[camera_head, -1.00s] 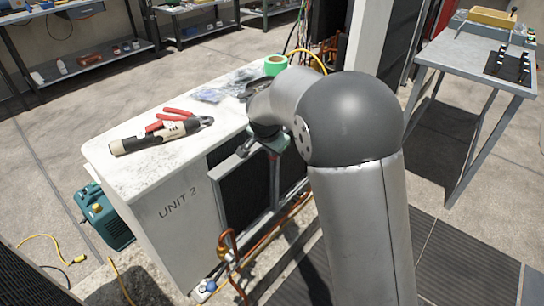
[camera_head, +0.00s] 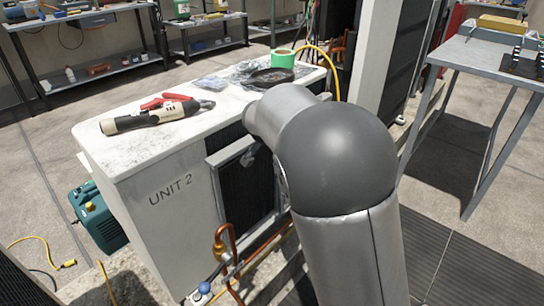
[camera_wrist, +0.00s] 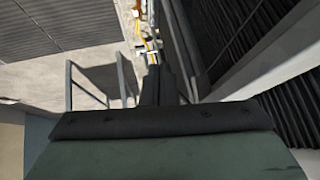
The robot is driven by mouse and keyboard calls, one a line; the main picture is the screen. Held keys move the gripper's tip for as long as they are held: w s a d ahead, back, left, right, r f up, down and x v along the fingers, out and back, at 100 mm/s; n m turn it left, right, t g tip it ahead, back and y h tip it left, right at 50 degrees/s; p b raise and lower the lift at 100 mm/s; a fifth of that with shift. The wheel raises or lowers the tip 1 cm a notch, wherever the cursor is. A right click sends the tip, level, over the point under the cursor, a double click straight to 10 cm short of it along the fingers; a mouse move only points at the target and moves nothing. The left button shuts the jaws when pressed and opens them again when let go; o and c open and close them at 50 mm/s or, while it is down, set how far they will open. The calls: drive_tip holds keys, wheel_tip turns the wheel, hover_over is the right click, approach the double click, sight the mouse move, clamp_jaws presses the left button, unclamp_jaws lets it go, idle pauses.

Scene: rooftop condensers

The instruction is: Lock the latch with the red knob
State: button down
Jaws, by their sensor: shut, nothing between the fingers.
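I cannot make out a latch with a red knob in either view. My gripper (camera_wrist: 155,72) shows in the wrist view as dark fingers, shut and empty, pointing away from the green gripper body. Small yellow and orange pipe-like parts (camera_wrist: 150,45) appear beyond the fingertips, too small to identify. In the head view my arm hides the gripper, beside the open-framed side of the white condenser marked UNIT 2 (camera_head: 165,225). A grey frame (camera_head: 215,185) surrounds its dark grille.
Copper pipes (camera_head: 265,248) and a blue-knobbed valve (camera_head: 208,270) sit low beside the unit. A grey table (camera_head: 480,60) stands at right.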

drive_tip(key=shift+w+d+f+b, duration=0.7)
drive_tip(key=shift+f+b, duration=0.1)
drive_tip(key=shift+f, duration=0.1)
idle(0.4)
drive_tip(key=s+a+r, duration=0.2)
drive_tip(key=s+a, duration=0.5)
drive_tip(key=s, duration=0.4)
drive_tip(key=shift+s+r, duration=0.3)
drive_tip(key=shift+r, duration=0.05)
drive_tip(key=shift+a, duration=0.1)
